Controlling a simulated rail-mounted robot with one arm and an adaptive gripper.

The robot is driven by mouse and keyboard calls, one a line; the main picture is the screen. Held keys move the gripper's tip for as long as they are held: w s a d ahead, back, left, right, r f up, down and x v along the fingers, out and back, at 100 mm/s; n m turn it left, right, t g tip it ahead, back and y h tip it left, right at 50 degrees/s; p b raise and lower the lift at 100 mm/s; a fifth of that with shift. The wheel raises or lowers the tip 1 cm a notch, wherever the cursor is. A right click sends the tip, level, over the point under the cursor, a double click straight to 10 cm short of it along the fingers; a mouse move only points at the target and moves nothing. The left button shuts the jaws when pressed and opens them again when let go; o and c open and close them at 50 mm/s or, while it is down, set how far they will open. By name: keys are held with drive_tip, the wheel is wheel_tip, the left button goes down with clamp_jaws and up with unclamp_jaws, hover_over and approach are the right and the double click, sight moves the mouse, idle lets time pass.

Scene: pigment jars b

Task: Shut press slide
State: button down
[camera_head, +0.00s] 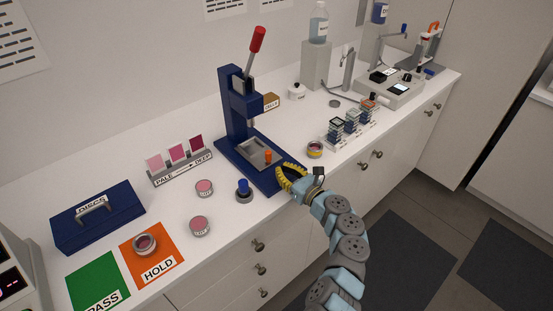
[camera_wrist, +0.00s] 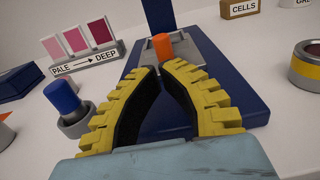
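The navy press (camera_head: 236,105) stands on the counter with its red-handled lever (camera_head: 257,40) raised. Its grey slide (camera_head: 253,151) lies on the blue base, in front of the upright. An orange knob (camera_head: 268,156) stands on the slide's near end; it also shows in the wrist view (camera_wrist: 162,46). My gripper (camera_head: 279,170) is low over the near end of the base, just in front of the knob. In the wrist view its yellow fingers (camera_wrist: 160,70) have their tips nearly together and nothing shows between them. I cannot tell if the tips touch the knob.
A yellow-banded jar (camera_head: 315,149) stands to the right. A pale-to-deep card stand (camera_head: 180,161), pink jars (camera_head: 204,187) and the orange HOLD mat (camera_head: 166,266) are further left. A rack of cells (camera_head: 352,124) is further right.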

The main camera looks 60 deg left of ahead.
drive_tip(key=d+p, duration=0.2)
drive_tip(key=d, duration=0.6)
drive_tip(key=shift+w+d, duration=0.3)
drive_tip(key=shift+w, duration=0.15)
drive_tip(key=shift+f, duration=0.1)
